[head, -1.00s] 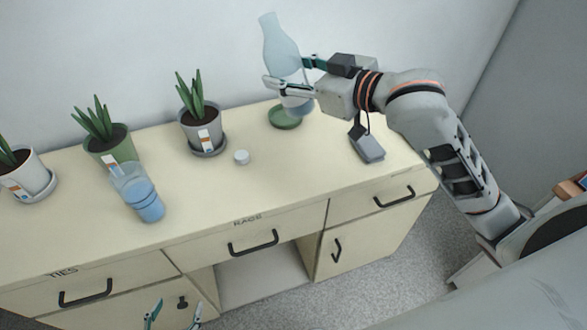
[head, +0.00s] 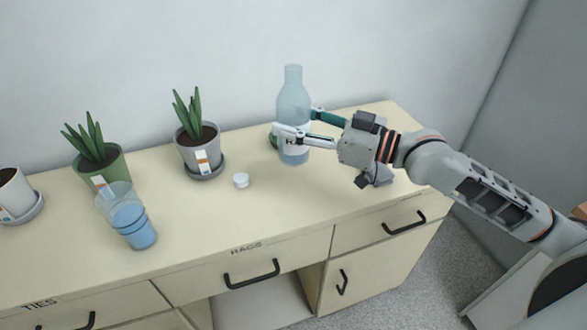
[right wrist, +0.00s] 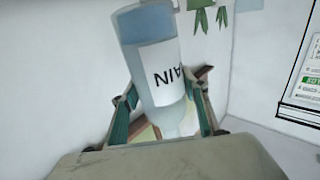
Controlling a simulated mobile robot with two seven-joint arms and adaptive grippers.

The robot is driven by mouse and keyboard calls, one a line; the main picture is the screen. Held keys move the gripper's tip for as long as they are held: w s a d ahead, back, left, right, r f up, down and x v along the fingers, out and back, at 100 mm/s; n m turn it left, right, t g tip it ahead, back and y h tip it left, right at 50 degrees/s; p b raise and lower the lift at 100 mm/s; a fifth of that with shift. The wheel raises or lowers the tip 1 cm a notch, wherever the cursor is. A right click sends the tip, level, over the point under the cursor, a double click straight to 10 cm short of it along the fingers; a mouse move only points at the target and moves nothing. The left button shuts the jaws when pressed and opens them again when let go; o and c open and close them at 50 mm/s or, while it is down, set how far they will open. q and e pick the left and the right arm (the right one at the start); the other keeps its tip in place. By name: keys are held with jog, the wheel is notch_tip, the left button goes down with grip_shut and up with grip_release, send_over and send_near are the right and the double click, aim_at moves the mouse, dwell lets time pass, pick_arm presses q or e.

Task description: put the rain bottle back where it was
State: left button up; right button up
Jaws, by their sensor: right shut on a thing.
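The rain bottle (head: 293,95) is a clear, pale blue bottle with a white label, upright over the right part of the cabinet top. My right gripper (head: 294,135) is shut around its lower body. In the right wrist view the bottle (right wrist: 150,60) shows between the two fingers (right wrist: 163,110), its label partly reading "RAIN" upside down. I cannot tell whether the bottle's base touches the top. My left gripper is not in view.
A small white cap (head: 241,180) lies left of the bottle. Potted plants in a grey pot (head: 198,155) and a green pot (head: 115,165) stand along the back. The cabinet top (head: 210,225) is bare in front of the cap.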

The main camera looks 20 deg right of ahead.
aim_at(295, 145)
notch_tip(295, 145, down, 5)
jog(key=shift+f+b, duration=0.15)
jog(key=shift+b, duration=0.55)
jog(key=shift+f, duration=0.4)
notch_tip(295, 145, down, 5)
jog(key=b, duration=0.2)
jog(key=shift+f+b, duration=0.15)
jog(key=shift+b, duration=0.15)
jog(key=o, duration=1.2)
jog(key=shift+f, duration=0.1)
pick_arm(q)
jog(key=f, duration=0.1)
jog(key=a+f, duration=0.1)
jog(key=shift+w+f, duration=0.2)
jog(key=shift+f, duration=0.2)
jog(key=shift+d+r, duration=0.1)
